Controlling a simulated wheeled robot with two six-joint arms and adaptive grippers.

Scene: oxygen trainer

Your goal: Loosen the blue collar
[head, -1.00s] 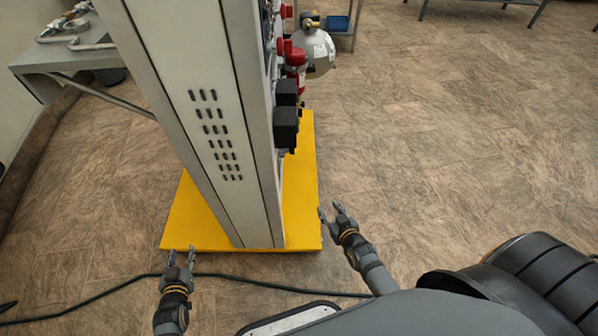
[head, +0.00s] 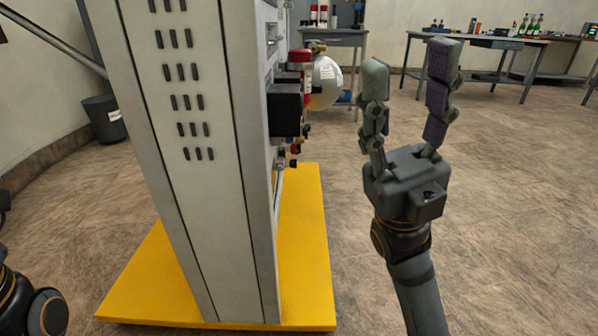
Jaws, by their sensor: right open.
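The oxygen trainer (head: 185,180) is a tall grey-white cabinet seen from its slotted side, standing on a yellow base (head: 305,240). Its fittings face right and show edge-on: a black block (head: 285,110), a red part (head: 301,62), and small red and blue bits (head: 294,148) low down. I cannot tell which of these, if any, is the blue collar. My right gripper (head: 408,68) is raised, open and empty, in front of the camera to the right of the cabinet, apart from it. My left gripper is out of view; only part of my left arm shows at lower left.
A white round tank (head: 325,82) is seen just past the fittings, by a grey cart (head: 345,38). Workbenches (head: 492,42) with bottles stand at the back right. A dark bin (head: 104,118) is at left. The floor at right is clear.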

